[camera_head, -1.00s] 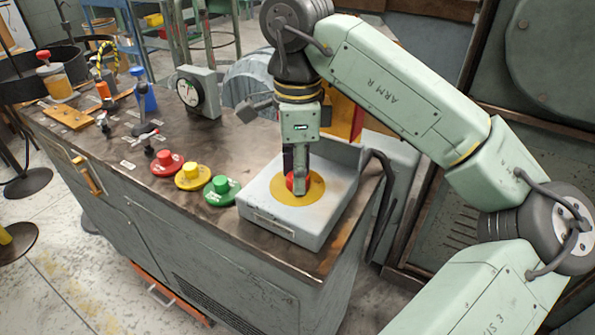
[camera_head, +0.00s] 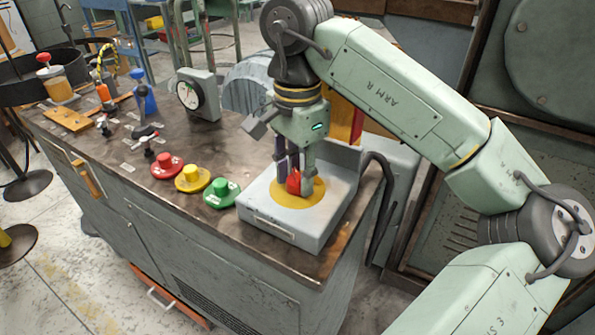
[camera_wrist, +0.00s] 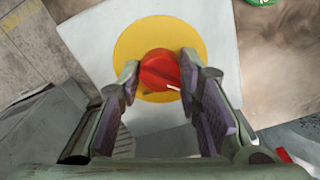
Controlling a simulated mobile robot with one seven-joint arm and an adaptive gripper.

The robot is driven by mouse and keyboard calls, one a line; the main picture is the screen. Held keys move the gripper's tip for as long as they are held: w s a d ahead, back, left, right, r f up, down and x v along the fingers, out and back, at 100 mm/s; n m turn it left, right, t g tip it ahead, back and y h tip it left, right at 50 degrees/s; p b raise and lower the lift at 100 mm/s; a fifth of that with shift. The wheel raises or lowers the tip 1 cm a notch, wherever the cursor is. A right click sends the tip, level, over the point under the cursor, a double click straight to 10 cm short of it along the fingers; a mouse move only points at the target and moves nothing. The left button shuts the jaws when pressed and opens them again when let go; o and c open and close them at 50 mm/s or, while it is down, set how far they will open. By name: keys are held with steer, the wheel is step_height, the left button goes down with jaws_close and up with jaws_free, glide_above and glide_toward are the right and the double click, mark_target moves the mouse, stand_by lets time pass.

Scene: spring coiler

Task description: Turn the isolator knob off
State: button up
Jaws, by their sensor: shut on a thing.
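The isolator knob (camera_head: 294,182) is red and sits on a yellow disc (camera_head: 314,187) on top of a pale grey box (camera_head: 262,207) at the bench's near right corner. My gripper (camera_head: 293,184) points down at the knob with its fingers on either side. In the wrist view the red knob (camera_wrist: 160,72) shows between the two finger pads, with a pale pointer line toward the right finger. My gripper (camera_wrist: 162,78) is shut on the knob. The fingers hide part of the knob's sides.
Red (camera_head: 167,166), yellow (camera_head: 192,179) and green (camera_head: 221,192) push buttons stand left of the box. A dial gauge (camera_head: 190,94) stands behind them. A black cable (camera_head: 385,200) loops at the box's right. Bare bench top lies between gauge and box.

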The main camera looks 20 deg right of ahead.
mark_target(297, 174)
stand_by(0.3)
steer(key=o, duration=1.2)
steer(key=shift+r, duration=0.1)
step_height(297, 174, up, 7)
steer(key=shift+r, duration=0.2)
